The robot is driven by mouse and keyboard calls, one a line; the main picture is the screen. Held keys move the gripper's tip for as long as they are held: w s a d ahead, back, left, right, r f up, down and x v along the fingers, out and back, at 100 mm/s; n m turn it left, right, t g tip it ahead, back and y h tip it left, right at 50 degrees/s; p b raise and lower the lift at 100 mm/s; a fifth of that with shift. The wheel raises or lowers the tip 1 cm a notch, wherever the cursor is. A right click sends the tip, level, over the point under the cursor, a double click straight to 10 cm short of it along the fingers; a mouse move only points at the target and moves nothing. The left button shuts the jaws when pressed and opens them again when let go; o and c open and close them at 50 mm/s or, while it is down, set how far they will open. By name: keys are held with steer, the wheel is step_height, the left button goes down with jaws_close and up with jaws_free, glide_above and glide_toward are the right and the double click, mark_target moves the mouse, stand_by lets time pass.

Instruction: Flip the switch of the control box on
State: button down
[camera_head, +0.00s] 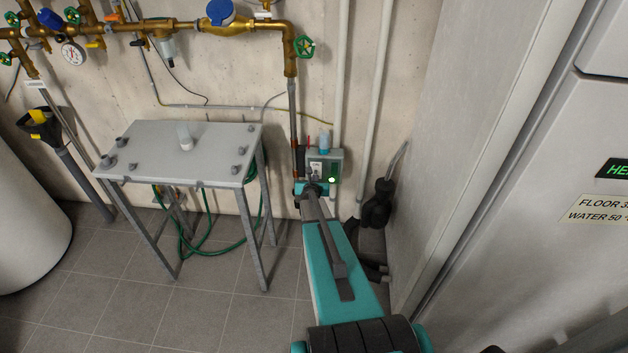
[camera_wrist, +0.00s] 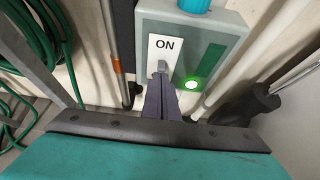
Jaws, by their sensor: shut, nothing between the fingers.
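The control box (camera_wrist: 232,35) is a grey box on the wall, in the upper middle of the wrist view. Its white switch plate (camera_wrist: 153,46) reads ON, and the small grey switch lever (camera_wrist: 162,66) shows below the word. A round green light (camera_wrist: 193,85) glows at the lower right of the face. My gripper (camera_wrist: 162,82) is shut and empty, its tips at the lower end of the lever; I cannot tell whether they touch. In the head view the box (camera_head: 336,157) stands beyond my arm, which partly hides it, and its green light is lit.
A grey metal table (camera_head: 215,155) with a green hose (camera_head: 208,245) beneath stands left of the box. A copper pipe (camera_head: 294,120) and white pipes (camera_head: 377,100) run beside it. A black pump-like part (camera_head: 377,205) is at its lower right. A large grey cabinet (camera_head: 530,180) fills the right side.

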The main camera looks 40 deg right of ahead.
steer(key=shift+r, duration=0.1)
steer(key=shift+w+d+r+p, duration=0.1)
steer(key=shift+w+r+p, duration=0.05)
steer(key=shift+r+p, duration=0.65)
steer(key=shift+r, duration=0.1)
step_height(320, 180, down, 5)
steer(key=s+a+b, duration=0.1)
steer(key=b, duration=0.4)
steer(key=r+p+v, duration=0.1)
steer(key=r+v, duration=0.1)
steer(key=v, duration=0.8)
steer(key=shift+w+d, duration=0.25)
steer(key=shift+w, duration=0.05)
stand_by(0.5)
